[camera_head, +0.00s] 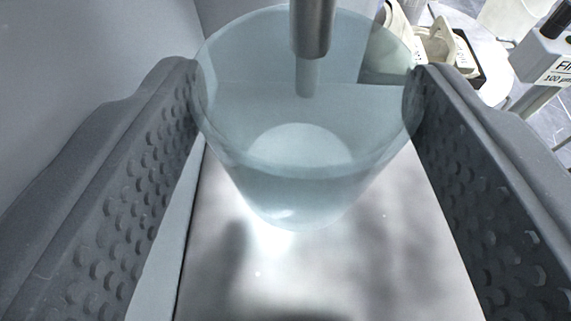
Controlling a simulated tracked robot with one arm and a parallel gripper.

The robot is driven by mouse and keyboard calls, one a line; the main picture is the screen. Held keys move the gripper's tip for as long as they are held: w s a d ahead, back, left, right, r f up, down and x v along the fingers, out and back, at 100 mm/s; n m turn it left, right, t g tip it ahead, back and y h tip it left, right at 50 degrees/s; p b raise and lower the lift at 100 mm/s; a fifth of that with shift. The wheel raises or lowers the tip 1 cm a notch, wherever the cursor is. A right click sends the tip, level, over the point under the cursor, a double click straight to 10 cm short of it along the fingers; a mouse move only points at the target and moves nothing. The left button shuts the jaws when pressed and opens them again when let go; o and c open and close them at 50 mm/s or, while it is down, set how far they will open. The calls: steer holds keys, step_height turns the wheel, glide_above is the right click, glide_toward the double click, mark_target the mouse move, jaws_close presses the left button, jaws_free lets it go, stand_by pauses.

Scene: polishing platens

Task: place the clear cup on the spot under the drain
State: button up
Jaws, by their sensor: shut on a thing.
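The clear cup (300,185) is a pale blue, see-through tapered cup in the middle of the view. My gripper (308,92) is shut on it, with one dark grey textured finger pressed to each side near the rim. A metal drain pipe (313,35) comes down from the top edge over the cup's mouth. A pale round patch (300,145) shows through the cup; I cannot tell if it is the cup's bottom or a spot beneath. Whether the cup's base touches the surface below is unclear.
A shiny metal surface (345,270) lies below and in front of the cup. A grey wall (90,50) stands at the left. At the upper right are cream-coloured items (440,45) and a white labelled device (545,60) on a stand.

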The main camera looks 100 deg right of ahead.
steer(key=shift+f+b, duration=0.4)
steer(key=shift+f, duration=0.65)
steer(key=shift+f, duration=0.1)
steer(key=o, duration=1)
steer(key=shift+w+a+r, duration=0.1)
steer(key=shift+a+r, duration=0.15)
steer(key=shift+a, duration=0.05)
steer(key=p+v, duration=0.3)
steer(key=v, duration=0.8)
steer(key=shift+a+p, duration=0.2)
steer(key=shift+p, duration=0.2)
